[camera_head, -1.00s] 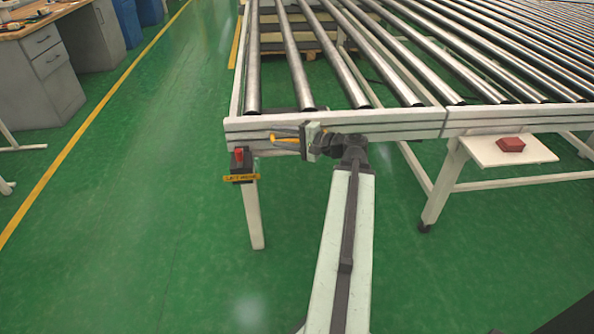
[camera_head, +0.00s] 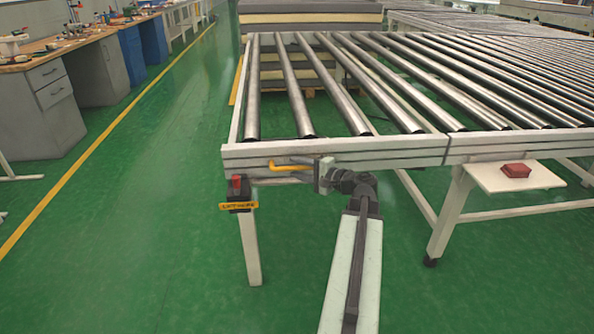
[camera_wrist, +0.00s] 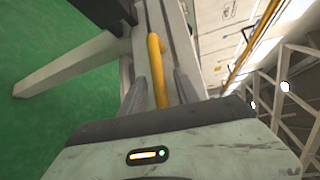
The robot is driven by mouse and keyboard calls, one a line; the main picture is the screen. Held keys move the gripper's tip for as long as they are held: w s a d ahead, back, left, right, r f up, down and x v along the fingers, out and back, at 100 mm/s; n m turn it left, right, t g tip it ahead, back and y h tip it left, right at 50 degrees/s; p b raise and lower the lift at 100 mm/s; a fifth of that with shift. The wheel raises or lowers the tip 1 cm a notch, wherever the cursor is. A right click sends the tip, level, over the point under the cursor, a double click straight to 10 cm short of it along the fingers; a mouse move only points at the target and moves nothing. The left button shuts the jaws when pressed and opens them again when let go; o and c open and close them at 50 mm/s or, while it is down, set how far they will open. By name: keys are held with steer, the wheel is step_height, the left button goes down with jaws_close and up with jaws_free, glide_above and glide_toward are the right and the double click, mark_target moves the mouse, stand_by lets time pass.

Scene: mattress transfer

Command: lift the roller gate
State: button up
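The roller gate (camera_head: 330,158) is the near section of the conveyor, with steel rollers and a pale front rail. It lies level. A yellow bar handle (camera_head: 288,166) is on the front rail near its left end. My gripper (camera_head: 318,172) is just in front of the rail, at the right end of the handle. In the wrist view, the yellow handle (camera_wrist: 157,70) runs between the two grey fingers of my gripper (camera_wrist: 157,88), with a visible gap on each side.
A box with a red button and a yellow label (camera_head: 238,195) hangs at the left front leg. A red object (camera_head: 516,170) sits on a white shelf (camera_head: 500,180) at right. Workbenches (camera_head: 40,110) line the left. Green floor between is clear.

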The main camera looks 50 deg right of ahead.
jaws_close()
stand_by(1.4)
